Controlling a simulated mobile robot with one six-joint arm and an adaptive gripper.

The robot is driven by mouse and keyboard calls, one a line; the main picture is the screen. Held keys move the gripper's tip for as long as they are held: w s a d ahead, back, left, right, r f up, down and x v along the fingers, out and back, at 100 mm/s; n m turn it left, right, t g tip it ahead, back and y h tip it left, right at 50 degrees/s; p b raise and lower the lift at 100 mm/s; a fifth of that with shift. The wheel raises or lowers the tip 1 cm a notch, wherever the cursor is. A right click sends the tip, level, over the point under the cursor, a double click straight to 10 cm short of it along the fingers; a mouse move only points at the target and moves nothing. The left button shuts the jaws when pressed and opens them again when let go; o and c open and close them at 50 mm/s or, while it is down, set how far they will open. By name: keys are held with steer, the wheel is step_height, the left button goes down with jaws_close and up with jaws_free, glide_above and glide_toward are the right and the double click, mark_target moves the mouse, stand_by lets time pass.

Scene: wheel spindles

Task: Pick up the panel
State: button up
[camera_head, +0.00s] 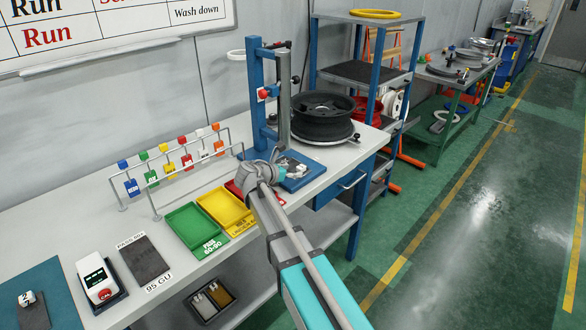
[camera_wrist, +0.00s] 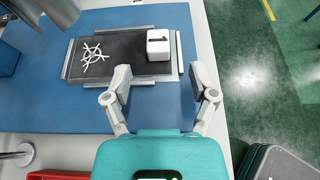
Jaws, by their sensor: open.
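The panel (camera_wrist: 127,52) is a dark rectangular plate with a white spoked wheel mark at its left end. In the wrist view it lies flat between thin metal rails on a blue base. A white block (camera_wrist: 159,43) marked "1" is at its right end. My gripper (camera_wrist: 163,80) is open and empty, with one finger over the panel's lower edge and the other right of its right end. In the head view my gripper (camera_head: 272,163) is above the blue base (camera_head: 308,176) and largely hides the panel there.
A blue upright stand (camera_head: 256,95) and a dark wheel rim (camera_head: 322,115) stand just behind. Green (camera_head: 196,229) and yellow (camera_head: 223,208) trays and a rack of coloured tags (camera_head: 170,168) are to the left on the white bench. The green floor at right is clear.

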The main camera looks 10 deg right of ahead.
mark_target(300, 167)
steer(key=shift+r+b+x, duration=0.2)
steer(key=shift+b+x, duration=0.1)
steer(key=shift+x, duration=0.95)
steer(key=shift+r+b+x, duration=0.2)
steer(key=shift+b+x, duration=0.05)
steer(key=shift+x, duration=1)
steer(key=shift+w+d, duration=0.1)
steer(key=shift+w, duration=0.05)
jaws_close()
